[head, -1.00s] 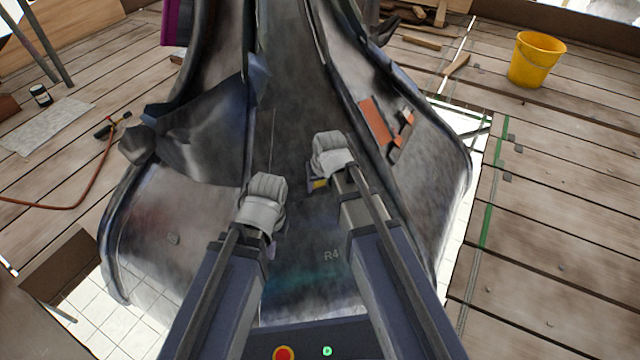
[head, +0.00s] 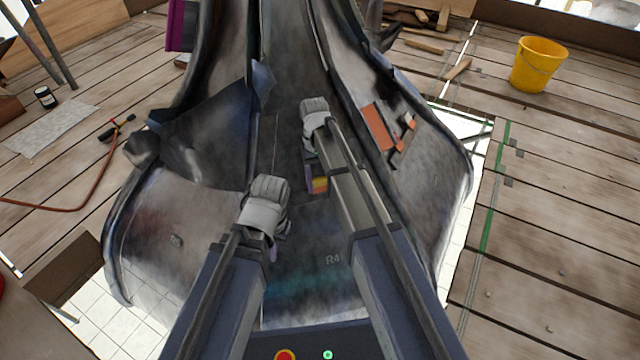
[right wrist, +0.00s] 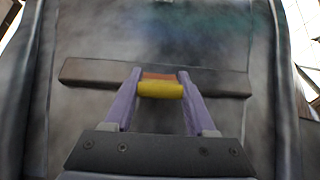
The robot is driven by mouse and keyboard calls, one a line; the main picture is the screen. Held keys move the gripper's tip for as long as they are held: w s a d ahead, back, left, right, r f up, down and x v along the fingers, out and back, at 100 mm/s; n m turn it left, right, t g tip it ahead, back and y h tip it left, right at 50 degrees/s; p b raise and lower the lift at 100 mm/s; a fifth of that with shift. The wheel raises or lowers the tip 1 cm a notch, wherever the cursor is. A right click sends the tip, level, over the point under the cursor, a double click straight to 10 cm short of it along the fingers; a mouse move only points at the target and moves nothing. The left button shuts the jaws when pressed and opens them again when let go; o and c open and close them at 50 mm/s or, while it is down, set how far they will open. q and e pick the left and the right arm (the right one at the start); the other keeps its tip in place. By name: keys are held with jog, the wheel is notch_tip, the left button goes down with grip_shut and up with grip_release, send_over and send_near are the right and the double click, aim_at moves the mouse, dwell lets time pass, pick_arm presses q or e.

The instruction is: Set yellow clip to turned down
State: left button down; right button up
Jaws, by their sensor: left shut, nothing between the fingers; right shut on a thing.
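The yellow clip (head: 319,185) sits low on the middle panel of the dark metal spire (head: 290,60), with an orange-brown part beside the yellow. My right gripper (head: 312,174) reaches down to it from its far side. In the right wrist view the purple fingers (right wrist: 160,88) are shut on the clip (right wrist: 160,90), one on each side. A dark brown bar (right wrist: 95,73) runs across behind it. I cannot tell which way the clip is turned. My left gripper (head: 278,230) is shut and empty, to the left of the clip and nearer to me.
Orange pieces (head: 378,127) lie on the spire's right flank. A yellow bucket (head: 538,64) stands on the plank floor at the far right. A red hose (head: 75,207), a black jar (head: 44,97) and a pale sheet (head: 50,130) lie at the left.

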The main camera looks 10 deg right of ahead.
dwell(0.4)
jog(key=o, duration=1.4)
jog(key=shift+c, duration=0.2)
jog(key=shift+r, duration=0.15)
jog(key=p+v, duration=0.7)
jog(key=shift+w+r+p, duration=0.15)
jog(key=shift+r+p, duration=0.1)
jog(key=shift+p, duration=0.05)
jog(key=shift+c, duration=0.3)
